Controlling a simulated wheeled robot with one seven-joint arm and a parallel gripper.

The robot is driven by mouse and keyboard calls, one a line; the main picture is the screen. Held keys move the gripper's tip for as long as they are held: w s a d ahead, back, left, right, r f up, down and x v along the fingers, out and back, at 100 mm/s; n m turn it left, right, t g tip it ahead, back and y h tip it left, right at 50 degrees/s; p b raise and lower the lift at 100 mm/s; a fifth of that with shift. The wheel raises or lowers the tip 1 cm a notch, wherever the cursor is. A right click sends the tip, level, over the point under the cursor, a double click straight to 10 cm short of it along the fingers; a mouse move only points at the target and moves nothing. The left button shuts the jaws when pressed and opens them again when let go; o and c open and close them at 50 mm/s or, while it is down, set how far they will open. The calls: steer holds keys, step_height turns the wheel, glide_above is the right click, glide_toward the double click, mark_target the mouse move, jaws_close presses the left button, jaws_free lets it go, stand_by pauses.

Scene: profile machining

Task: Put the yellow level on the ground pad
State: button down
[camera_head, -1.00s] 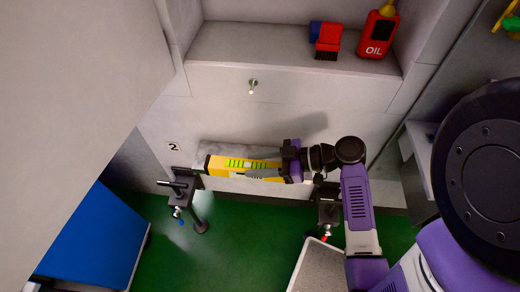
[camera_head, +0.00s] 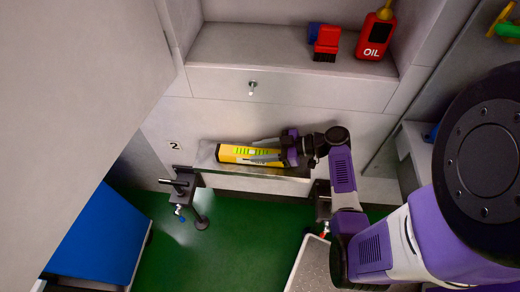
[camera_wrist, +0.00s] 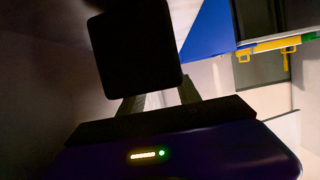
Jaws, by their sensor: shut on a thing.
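The yellow level (camera_head: 235,153), with a bright green-yellow patch on its upper side, lies roughly level across the middle of the head view. My gripper (camera_head: 281,152) is shut on its right part, and the dark fingers and grey arm parts cover some of it. The level appears over a mottled grey slab (camera_head: 206,156); I cannot tell whether they touch. A pale grey, dark-edged panel (camera_head: 312,268) lies low in the head view; I cannot tell whether this is the ground pad. In the wrist view a dark block fills the middle, and the level is not clearly seen.
A clamp stand (camera_head: 186,187) is left of the level, above the green floor (camera_head: 240,235). A drawer with a knob (camera_head: 252,84) is behind. The shelf above holds a red oil bottle (camera_head: 377,33) and a red-and-blue brush (camera_head: 326,42). A blue cabinet (camera_head: 95,240) stands lower left.

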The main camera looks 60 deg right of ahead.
steer(key=shift+d+f, duration=0.1)
steer(key=shift+d, duration=0.05)
steer(key=shift+f, duration=0.2)
steer(key=c, duration=0.8)
jaws_free()
steer(key=shift+c, duration=0.2)
steer(key=shift+r, duration=0.2)
steer(key=b+v, duration=0.2)
steer(key=v, duration=1)
